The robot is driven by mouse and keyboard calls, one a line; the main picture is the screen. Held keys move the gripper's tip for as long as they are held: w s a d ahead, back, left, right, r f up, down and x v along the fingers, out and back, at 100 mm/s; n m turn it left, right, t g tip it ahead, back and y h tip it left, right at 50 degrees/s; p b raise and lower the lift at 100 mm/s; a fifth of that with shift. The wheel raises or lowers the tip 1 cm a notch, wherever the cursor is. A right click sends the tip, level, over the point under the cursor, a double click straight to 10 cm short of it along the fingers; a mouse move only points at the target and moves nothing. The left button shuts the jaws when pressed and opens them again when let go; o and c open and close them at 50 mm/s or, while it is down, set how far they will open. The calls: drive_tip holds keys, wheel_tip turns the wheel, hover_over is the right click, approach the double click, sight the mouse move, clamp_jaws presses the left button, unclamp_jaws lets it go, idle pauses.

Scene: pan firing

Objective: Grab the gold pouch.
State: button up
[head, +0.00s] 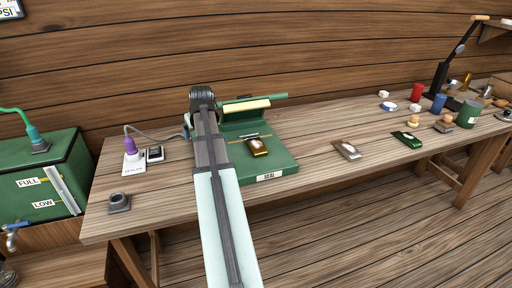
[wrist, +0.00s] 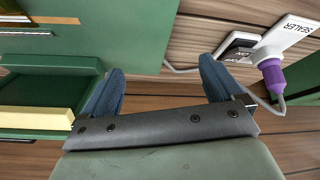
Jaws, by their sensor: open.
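The gold pouch (head: 257,147) lies on the green sealer (head: 280,165), right of my arm in the head view. It has a dark, shiny face with gold edges. In the wrist view, only what may be its corner shows at the top left edge, too little to be sure. My gripper (wrist: 160,85) shows in the wrist view with its two blue-grey fingers spread apart and nothing between them. It is beside the sealer, apart from the pouch. In the head view my arm mostly hides the gripper.
A silver-brown pouch (head: 347,150) and a green pouch (head: 407,138) lie further right on the bench. The sealer's plug (wrist: 272,72) and switch (wrist: 238,47) are near my gripper. The bench is clear between the sealer and the silver-brown pouch.

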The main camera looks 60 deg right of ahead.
drive_tip(key=s+d+r+m, duration=0.25)
drive_tip(key=s+d, duration=0.25)
drive_tip(key=s, duration=0.6)
drive_tip(key=m+g, duration=0.1)
drive_tip(key=g, duration=0.1)
approach(257, 144)
drive_tip(key=shift+x, duration=4.65)
drive_tip(key=shift+w+r, duration=0.1)
drive_tip(key=shift+w, duration=0.05)
drive_tip(key=shift+c, duration=0.3)
drive_tip(key=c, duration=1.1)
